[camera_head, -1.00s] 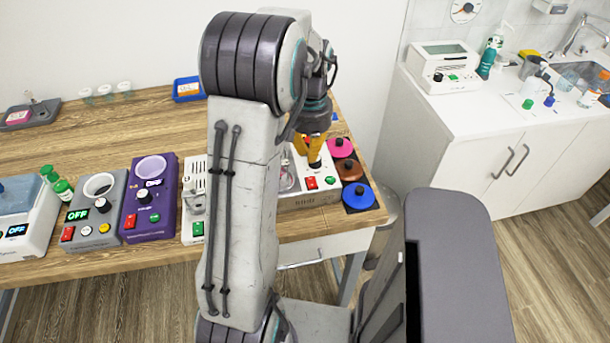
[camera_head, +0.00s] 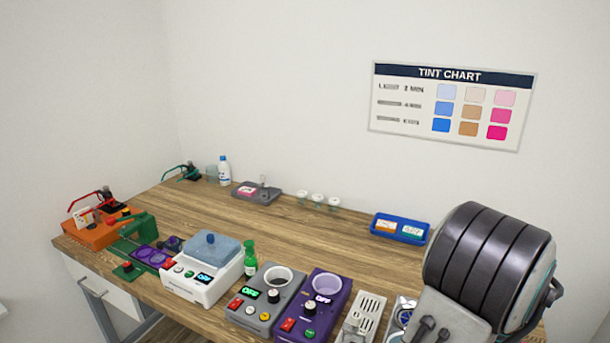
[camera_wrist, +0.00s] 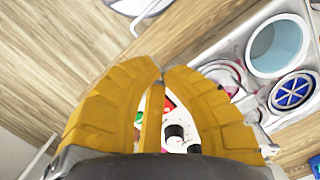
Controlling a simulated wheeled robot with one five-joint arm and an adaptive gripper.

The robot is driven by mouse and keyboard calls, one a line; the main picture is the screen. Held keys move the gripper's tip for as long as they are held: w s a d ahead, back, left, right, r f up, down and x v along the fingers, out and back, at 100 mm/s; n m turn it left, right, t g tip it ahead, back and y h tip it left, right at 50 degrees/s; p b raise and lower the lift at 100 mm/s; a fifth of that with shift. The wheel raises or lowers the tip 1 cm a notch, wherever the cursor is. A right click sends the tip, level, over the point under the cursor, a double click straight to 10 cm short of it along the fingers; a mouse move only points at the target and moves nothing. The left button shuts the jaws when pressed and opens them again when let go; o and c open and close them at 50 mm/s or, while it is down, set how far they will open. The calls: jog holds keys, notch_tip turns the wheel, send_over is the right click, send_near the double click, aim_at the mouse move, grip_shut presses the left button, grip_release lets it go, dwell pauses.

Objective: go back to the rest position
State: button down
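My gripper (camera_wrist: 162,68) shows in the wrist view as yellow, ribbed fingers. Their tips come together with hardly any gap, and I see nothing held between them. Behind the fingers is a pale device panel with red, green and black parts, partly hidden by them. In the head view my arm fills the lower right corner, and my gripper is out of sight there.
The wooden bench (camera_head: 320,229) carries a white device (camera_head: 205,268), a grey device (camera_head: 262,305), a purple device (camera_head: 318,305) and a blue tray (camera_head: 399,229). A tint chart (camera_head: 452,105) hangs on the wall. The wrist view shows a round well (camera_wrist: 277,47) and blue grille (camera_wrist: 292,92).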

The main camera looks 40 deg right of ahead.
jog(key=w+a+r+n+t, duration=0.1)
jog(key=w+a+r+n, duration=0.2)
jog(key=w+a+n, duration=0.3)
jog(key=w+a+r+n+t+h, duration=0.1)
jog(key=w+a+r+n, duration=0.3)
jog(key=a, duration=1.1)
jog(key=w+a+r+n+t, duration=0.2)
jog(key=w+a+r+n, duration=0.2)
jog(key=w+a+n, duration=0.4)
jog(key=shift+w+a+n, duration=0.4)
jog(key=shift+w+a, duration=0.4)
jog(key=shift+a, duration=0.35)
jog(key=shift+r, duration=0.1)
